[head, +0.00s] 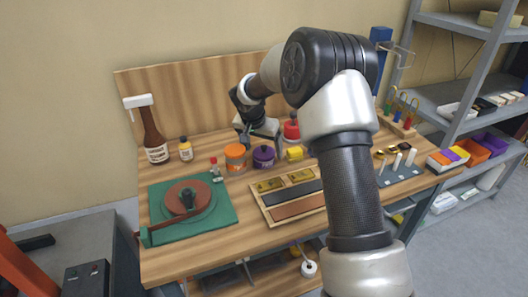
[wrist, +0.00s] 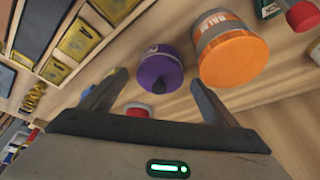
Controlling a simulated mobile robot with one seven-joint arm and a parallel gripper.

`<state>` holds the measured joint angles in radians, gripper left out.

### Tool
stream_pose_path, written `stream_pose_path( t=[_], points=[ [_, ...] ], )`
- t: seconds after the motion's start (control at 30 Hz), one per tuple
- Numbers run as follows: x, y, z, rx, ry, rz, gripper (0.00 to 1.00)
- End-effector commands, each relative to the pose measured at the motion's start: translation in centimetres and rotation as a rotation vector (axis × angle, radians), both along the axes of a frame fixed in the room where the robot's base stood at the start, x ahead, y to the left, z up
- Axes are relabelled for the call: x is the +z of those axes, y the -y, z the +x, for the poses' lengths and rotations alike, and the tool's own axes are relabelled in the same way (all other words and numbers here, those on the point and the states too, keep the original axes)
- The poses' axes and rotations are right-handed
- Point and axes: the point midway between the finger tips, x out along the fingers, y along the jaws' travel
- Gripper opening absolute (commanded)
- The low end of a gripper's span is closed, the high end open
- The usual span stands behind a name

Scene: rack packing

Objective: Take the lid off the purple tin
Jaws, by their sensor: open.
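The purple tin (head: 264,160) stands upright on the wooden bench, just right of the orange tin. My gripper (head: 260,143) is above and just behind the tin in the head view. Whether a finger touches the lid cannot be told.
The orange tin (head: 235,160) stands close by on the left; it is near one finger in the wrist view (wrist: 232,58). A wooden tray (head: 262,205) lies in front.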

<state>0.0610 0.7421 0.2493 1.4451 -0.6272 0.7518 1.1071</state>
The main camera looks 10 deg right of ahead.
Motion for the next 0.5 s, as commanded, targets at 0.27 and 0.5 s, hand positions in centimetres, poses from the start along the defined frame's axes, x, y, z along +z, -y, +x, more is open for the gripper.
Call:
stream_pose_path(
  t=[0.27,0.5],
  points=[
    [-0.01,-0.01,0.00,0.000,0.000,0.000,0.66],
    [0.01,-0.02,-0.01,0.000,0.000,0.000,0.38]
  ],
)
